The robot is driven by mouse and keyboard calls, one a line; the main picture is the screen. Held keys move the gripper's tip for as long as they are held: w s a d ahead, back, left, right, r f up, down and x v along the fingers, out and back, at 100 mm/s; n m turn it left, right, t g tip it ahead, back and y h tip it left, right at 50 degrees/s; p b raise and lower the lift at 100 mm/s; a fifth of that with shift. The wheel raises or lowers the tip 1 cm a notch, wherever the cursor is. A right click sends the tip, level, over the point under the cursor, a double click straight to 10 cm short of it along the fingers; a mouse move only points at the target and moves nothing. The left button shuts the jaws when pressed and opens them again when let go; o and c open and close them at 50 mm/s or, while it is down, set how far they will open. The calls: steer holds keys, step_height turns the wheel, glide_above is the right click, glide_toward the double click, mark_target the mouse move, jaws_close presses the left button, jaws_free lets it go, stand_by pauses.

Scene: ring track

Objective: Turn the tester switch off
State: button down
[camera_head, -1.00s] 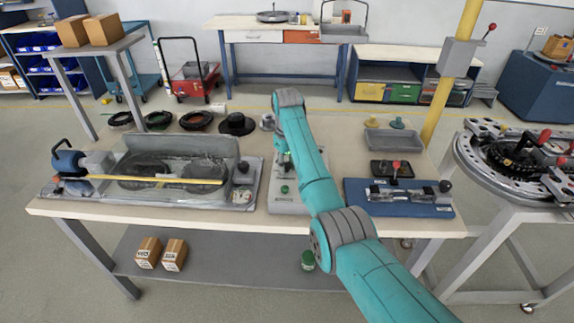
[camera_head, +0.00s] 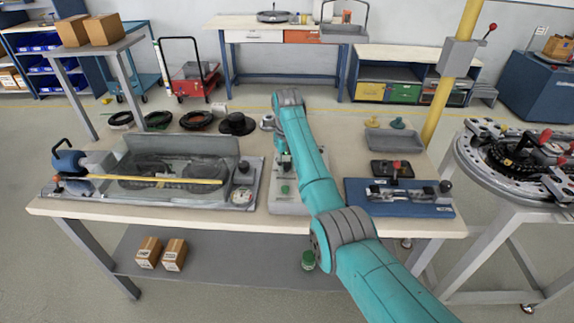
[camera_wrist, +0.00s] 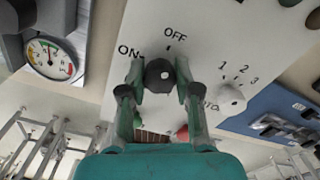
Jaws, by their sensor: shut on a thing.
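The tester panel (camera_wrist: 135,50) is a pale box with dark OFF, ON and AUTO labels, seen close up in the wrist view. Its black round switch knob (camera_wrist: 159,75) sits in the middle of these labels, with OFF above it, ON at left and AUTO at lower right. I cannot clearly tell where the knob points. My gripper (camera_wrist: 160,82) is shut on the knob, one finger on each side.
A second small knob (camera_wrist: 231,98) marked 1, 2, 3 sits to the right. A pressure gauge (camera_wrist: 49,58) is at left. In the head view a clear-covered fixture (camera_head: 170,175) stands left of the tester, and a blue fixture (camera_head: 400,208) stands right.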

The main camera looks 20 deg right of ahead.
mark_target(287, 164)
steer(key=c, duration=0.8)
jaws_free()
steer(key=shift+r, duration=0.15)
steer(key=shift+r, duration=3.6)
